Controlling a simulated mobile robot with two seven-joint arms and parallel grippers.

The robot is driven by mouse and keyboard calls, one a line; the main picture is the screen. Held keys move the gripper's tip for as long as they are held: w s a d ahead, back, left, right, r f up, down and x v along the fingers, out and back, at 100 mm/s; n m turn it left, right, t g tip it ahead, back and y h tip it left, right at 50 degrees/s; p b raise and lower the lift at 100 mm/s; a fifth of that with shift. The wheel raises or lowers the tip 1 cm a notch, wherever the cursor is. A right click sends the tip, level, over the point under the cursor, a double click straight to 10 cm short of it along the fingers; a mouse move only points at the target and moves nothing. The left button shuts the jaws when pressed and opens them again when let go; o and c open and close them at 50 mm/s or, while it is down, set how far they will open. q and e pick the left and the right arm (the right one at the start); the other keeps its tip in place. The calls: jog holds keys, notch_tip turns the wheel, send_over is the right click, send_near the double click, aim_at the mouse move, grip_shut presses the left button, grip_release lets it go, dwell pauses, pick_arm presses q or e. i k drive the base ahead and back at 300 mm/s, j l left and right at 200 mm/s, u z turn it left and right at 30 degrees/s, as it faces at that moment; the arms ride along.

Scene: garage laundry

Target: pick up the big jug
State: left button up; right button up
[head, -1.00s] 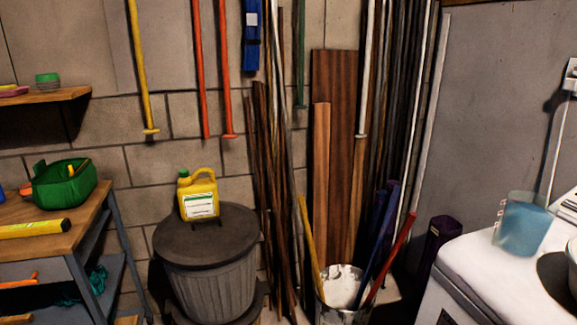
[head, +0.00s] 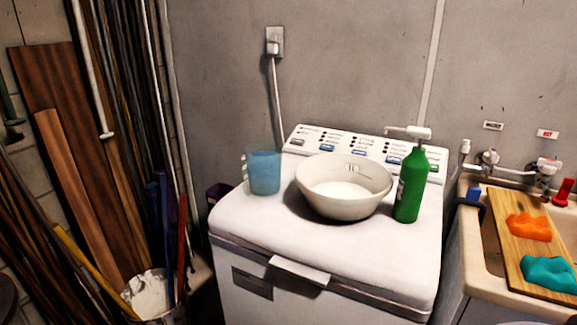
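A clear jug (head: 264,171) holding blue liquid stands upright on the left part of the white washing machine's top (head: 245,217). Its handle side faces left. It stands just left of a white bowl (head: 343,189) and looks apart from it. No other jug shows in the view now. Neither of my grippers is in view.
A green pump bottle (head: 411,186) stands right of the bowl. A sink (head: 474,252) with a wooden board (head: 519,250) and orange and teal cloths is at the right. A bucket (head: 152,296) and leaning planks (head: 75,195) fill the left. The machine's front top is clear.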

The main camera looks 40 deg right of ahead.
aim_at(262, 167)
jog(key=z, duration=0.95)
